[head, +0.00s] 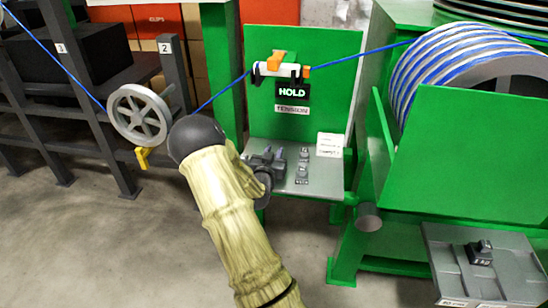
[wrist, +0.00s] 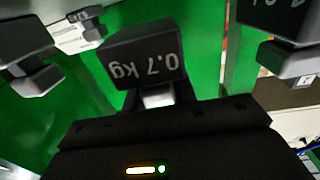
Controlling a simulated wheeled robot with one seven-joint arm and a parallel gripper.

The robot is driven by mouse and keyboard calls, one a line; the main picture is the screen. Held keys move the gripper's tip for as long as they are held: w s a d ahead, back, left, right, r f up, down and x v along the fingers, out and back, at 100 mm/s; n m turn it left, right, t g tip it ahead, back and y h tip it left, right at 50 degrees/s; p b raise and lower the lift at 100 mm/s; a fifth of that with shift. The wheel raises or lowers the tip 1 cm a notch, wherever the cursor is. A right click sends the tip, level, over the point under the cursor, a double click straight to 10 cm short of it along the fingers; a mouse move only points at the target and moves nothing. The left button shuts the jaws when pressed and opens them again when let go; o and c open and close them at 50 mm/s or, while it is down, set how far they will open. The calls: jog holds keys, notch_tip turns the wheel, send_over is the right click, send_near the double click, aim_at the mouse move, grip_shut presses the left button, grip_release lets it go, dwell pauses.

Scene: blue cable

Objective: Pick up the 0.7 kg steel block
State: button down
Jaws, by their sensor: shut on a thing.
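The 0.7 kg steel block (wrist: 140,56) is a dark block with white lettering, upside down in the middle of the wrist view. A pale metal neck (wrist: 158,97) shows at its lower side. My gripper (wrist: 160,100) is shut on it there; the fingertips are largely hidden. In the head view my gripper (head: 265,163) is at the left part of the grey shelf (head: 318,182) on the green stand. I cannot pick out the 0.7 kg block there, nor tell whether it touches the shelf.
More dark blocks flank it closely, one at left (wrist: 22,42) and one at right (wrist: 285,58). Small blocks (head: 303,165) and a white card (head: 330,145) are on the shelf. Above are the HOLD sign (head: 291,92) and blue cable (head: 375,50). A pulley wheel (head: 139,114) is left; a cable drum (head: 440,65) is right.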

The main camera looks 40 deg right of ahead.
notch_tip(320, 180, up, 7)
jog(key=p, duration=0.1)
jog(key=shift+r+p, duration=0.15)
jog(key=shift+p, duration=0.2)
dwell(0.3)
